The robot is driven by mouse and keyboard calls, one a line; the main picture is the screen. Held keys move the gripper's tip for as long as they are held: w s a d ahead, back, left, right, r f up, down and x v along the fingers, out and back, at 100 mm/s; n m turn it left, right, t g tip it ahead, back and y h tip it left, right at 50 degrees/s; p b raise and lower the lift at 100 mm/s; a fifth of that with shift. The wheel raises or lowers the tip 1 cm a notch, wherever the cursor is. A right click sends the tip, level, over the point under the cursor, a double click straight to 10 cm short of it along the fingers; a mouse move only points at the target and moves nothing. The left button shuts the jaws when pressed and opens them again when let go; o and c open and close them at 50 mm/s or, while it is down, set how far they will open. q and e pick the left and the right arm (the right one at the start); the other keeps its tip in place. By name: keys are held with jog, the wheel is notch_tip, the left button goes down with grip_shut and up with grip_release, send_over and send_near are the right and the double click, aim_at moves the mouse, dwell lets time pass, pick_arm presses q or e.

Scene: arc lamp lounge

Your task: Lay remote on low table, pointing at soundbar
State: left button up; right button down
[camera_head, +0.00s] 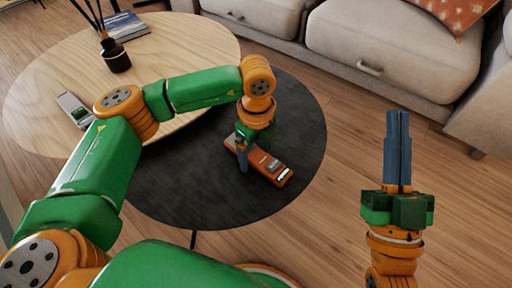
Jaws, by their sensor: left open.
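An orange handheld device (270,166) with a grey panel and a pale end lies on the dark round low table (190,195); I take it to be the remote. My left gripper (244,155) points down at its upper-left end, open. One blue finger shows in front of the device's near side; the other finger is mostly hidden, and I cannot tell whether they touch it. My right gripper (398,150) points up, shut and empty, over the floor at the right. I see nothing that is clearly a soundbar.
A light wooden round table (40,95) stands beside the dark one, holding a grey oblong device (74,108), a reed diffuser (115,55) and a book (122,27). A beige sofa (400,50) with an orange cushion (455,10) stands behind. The floor at right is clear.

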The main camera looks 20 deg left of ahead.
aim_at(256, 155)
pick_arm(q)
notch_tip(256, 155, up, 3)
jog(key=shift+r+p, duration=0.1)
jog(key=shift+p, duration=0.65)
notch_tip(256, 155, up, 3)
jog(key=shift+p, duration=0.65)
pick_arm(e)
notch_tip(256, 155, down, 16)
jog(key=w+d+m+g+h, duration=0.1)
jog(key=w+d+g+h, duration=0.2)
jog(key=g, duration=0.7)
pick_arm(q)
notch_tip(256, 155, up, 6)
jog(key=p, duration=0.2)
pick_arm(e)
jog(key=s+d+f+g+h, duration=0.2)
jog(key=s+f+g+h, duration=0.1)
jog(key=s+f+g, duration=0.6)
jog(key=s+f, duration=0.2)
jog(key=s, duration=0.1)
jog(key=shift+s+d+f+m, duration=0.3)
jog(key=shift+s+f+m, duration=0.1)
